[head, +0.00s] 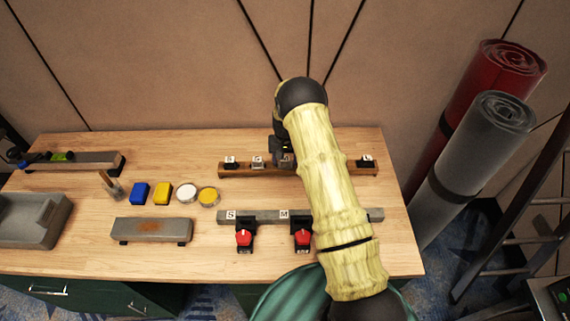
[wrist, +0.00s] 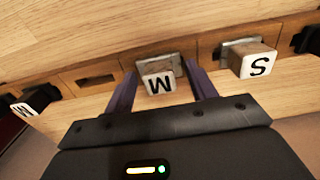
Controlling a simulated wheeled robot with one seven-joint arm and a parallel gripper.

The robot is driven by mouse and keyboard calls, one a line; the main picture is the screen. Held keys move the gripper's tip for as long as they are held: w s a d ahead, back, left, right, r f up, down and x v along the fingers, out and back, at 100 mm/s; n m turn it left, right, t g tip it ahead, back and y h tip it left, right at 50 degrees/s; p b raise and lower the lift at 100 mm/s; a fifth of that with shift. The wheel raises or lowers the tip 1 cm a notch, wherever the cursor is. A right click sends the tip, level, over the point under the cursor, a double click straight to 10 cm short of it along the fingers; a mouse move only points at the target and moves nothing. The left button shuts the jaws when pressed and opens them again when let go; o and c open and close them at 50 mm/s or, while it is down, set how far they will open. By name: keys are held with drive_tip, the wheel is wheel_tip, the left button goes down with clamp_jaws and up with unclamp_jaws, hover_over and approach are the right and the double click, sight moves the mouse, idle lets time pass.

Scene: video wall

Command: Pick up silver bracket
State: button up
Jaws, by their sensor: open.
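My gripper (head: 284,158) is over the back wooden rail (head: 315,171) on the bench. In the wrist view my gripper (wrist: 161,80) is open, with its dark fingers on either side of a silver bracket whose block is marked M (wrist: 160,82). I cannot tell whether the fingers touch it. A second silver bracket with a block marked S (wrist: 257,65) is to the right of the fingers; it shows on the back rail in the head view (head: 258,161). The M bracket is hidden behind my gripper and arm in the head view.
Black brackets sit at the back rail's left (head: 230,162) and right (head: 367,160). Blue (head: 140,193) and yellow (head: 162,194) blocks and two round tins lie left. Rolled mats (head: 480,155) stand right.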

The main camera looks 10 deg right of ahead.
drive_tip(key=c, duration=1.2)
drive_tip(key=shift+r, duration=0.1)
wheel_tip(320, 180, up, 10)
drive_tip(key=b, duration=0.3)
